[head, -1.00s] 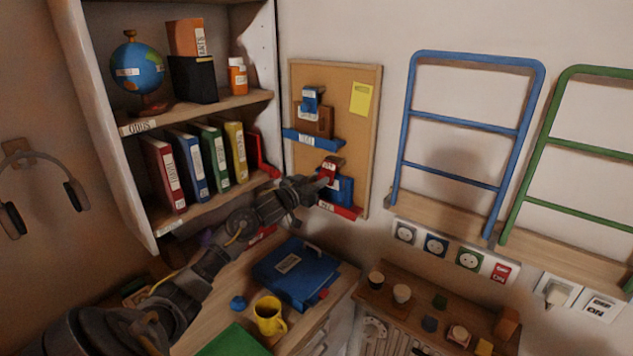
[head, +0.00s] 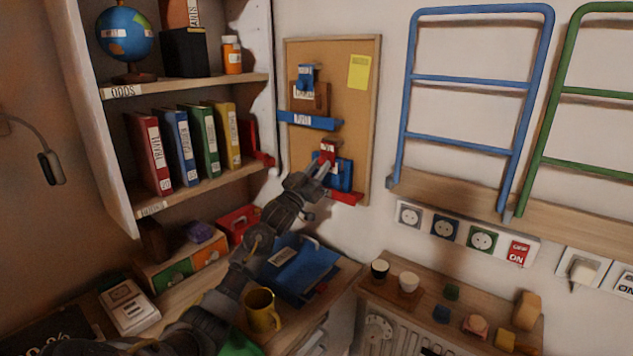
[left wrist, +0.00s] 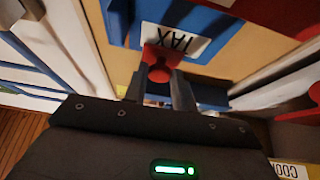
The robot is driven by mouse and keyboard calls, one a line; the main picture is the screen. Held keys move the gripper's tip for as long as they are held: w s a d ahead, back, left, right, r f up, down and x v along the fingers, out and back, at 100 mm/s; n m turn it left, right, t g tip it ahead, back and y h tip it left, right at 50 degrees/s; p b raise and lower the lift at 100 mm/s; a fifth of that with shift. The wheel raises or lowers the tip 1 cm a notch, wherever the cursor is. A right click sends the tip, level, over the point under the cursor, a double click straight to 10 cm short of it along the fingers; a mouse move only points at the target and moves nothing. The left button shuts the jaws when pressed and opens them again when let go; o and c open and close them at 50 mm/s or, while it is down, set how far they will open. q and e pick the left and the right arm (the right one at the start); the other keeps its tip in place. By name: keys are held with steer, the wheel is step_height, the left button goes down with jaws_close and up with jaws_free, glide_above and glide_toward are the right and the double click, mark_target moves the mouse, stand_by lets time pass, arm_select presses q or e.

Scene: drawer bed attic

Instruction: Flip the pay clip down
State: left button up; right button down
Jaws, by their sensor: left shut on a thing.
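The cork board (head: 361,120) on the wall carries two clip sets. The upper has a blue clip (head: 306,73) over a brown piece and a labelled blue ledge (head: 318,122). The lower has a red clip (head: 328,147) over a blue piece (head: 346,172) and a red ledge (head: 347,198). My left gripper (head: 323,172) is at the lower set. In the left wrist view its fingers (left wrist: 160,88) are shut on the red clip's rounded knob (left wrist: 159,73). A white label (left wrist: 176,40) reading TAX upside down is beside it. I cannot read PAY surely anywhere. My right gripper is not in view.
A bookshelf (head: 186,196) with binders stands left of the board. Below are a desk with a blue binder (head: 300,266) and yellow mug (head: 262,310). Blue and green rail frames hang on the wall at right, above sockets. The wall between board and blue rails is clear.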

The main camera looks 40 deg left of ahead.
arm_select(q)
steer(key=o, duration=1)
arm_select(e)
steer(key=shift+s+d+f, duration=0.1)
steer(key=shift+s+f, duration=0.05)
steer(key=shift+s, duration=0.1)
arm_select(q)
steer(key=shift+s+f, duration=0.25)
steer(key=shift+f, duration=0.05)
steer(key=b+v, duration=0.1)
steer(key=v, duration=0.5)
steer(key=shift+s+f, duration=0.15)
steer(key=shift+s, duration=0.2)
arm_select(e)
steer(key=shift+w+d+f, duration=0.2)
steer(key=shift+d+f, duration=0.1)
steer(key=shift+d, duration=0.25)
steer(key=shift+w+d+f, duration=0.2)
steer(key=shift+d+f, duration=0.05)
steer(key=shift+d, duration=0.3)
